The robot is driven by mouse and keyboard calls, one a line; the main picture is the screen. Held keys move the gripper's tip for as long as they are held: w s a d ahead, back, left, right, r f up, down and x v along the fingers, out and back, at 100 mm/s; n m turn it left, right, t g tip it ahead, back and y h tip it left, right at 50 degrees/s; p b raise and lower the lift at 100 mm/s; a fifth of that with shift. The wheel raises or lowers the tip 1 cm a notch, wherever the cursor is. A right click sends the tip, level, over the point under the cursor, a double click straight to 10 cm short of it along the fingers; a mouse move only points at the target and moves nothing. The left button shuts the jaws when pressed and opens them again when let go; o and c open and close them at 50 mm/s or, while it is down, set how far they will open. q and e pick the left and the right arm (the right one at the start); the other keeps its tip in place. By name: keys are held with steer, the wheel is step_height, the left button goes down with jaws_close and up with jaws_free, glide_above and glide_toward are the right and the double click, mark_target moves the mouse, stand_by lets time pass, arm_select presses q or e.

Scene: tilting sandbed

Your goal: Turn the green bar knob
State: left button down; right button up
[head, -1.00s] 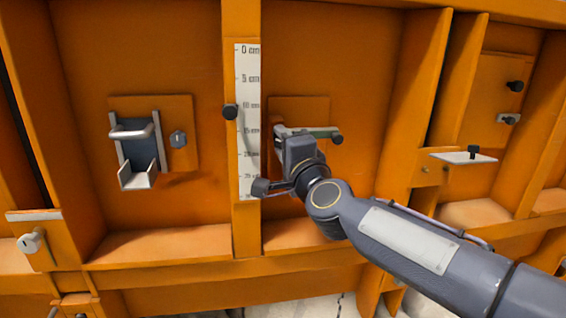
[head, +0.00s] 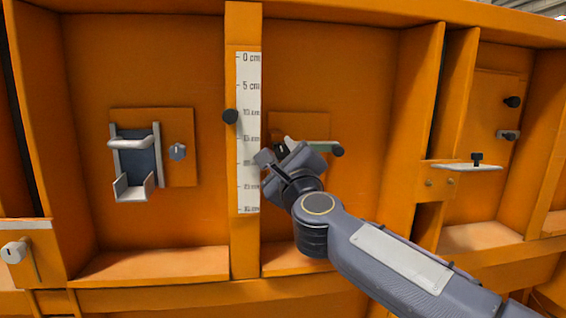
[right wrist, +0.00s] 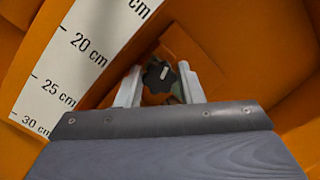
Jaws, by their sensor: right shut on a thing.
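The green bar knob (head: 320,146) is on a square orange plate (head: 314,123) in the middle bay. Its bar looks roughly level, with a dark round end at the right. My right gripper (head: 288,147) is shut on the bar and hides its left part and hub. In the right wrist view my two pale fingers (right wrist: 160,90) stand either side of a dark round knob part with a white mark (right wrist: 164,73). A bit of green shows by the right finger. My left gripper is not in view.
Further left are a metal bracket (head: 134,165) and a grey knob (head: 178,152). Orange ribs divide the bays.

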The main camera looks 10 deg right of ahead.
steer(key=shift+w+a+f+m, duration=0.1)
steer(key=shift+f+m, duration=0.1)
steer(key=shift+m, duration=0.2)
steer(key=o, duration=0.9)
steer(key=shift+r, duration=0.1)
steer(key=b+v, duration=0.1)
steer(key=v, duration=0.7)
